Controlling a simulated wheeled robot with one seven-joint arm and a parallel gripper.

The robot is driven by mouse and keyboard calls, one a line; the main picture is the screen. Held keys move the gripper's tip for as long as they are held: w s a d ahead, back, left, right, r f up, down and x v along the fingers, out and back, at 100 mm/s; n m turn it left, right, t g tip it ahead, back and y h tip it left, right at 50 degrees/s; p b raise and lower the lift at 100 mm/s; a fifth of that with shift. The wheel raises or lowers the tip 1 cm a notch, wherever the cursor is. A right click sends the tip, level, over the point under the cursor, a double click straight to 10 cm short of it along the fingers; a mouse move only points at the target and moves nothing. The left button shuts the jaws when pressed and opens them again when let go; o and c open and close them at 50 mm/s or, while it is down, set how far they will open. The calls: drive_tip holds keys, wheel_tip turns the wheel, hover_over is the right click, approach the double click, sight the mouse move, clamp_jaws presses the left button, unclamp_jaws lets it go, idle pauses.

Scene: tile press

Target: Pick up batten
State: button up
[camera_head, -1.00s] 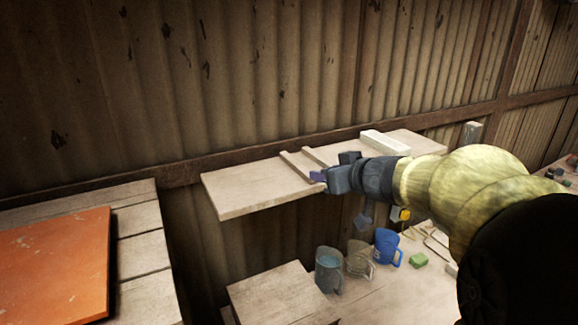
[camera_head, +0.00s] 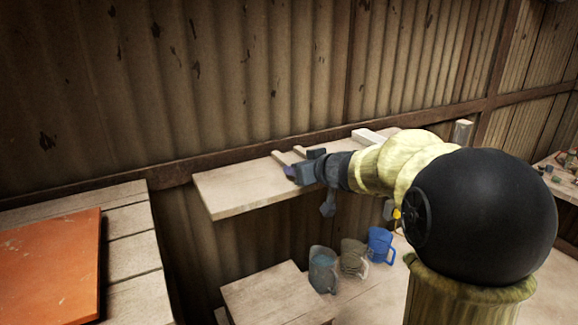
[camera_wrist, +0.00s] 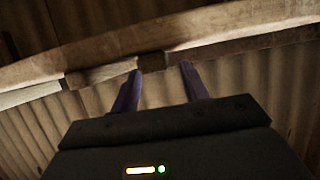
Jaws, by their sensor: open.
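Two thin pale battens lie on the wall shelf (camera_head: 235,193) in the head view, the left batten (camera_head: 279,157) and the right batten (camera_head: 299,150). Their near ends are hidden behind my gripper (camera_head: 289,171), which is over the shelf's front part. In the wrist view my gripper (camera_wrist: 161,72) has its two dark purple fingers apart, with a short dark wooden end (camera_wrist: 153,62) showing between and beyond the tips. I cannot tell whether that is a batten's end or whether the fingers touch it.
A pale block (camera_head: 367,136) lies farther right on the shelf, partly behind my arm. Below stand a grey jug (camera_head: 322,270), a beige jug (camera_head: 353,258) and a blue jug (camera_head: 381,245). An orange board (camera_head: 50,262) lies on the left table. The shelf's left part is clear.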

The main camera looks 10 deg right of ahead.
sight(280, 158)
drive_tip(key=x, duration=0.3)
drive_tip(key=shift+w, duration=0.15)
idle(0.3)
clamp_jaws()
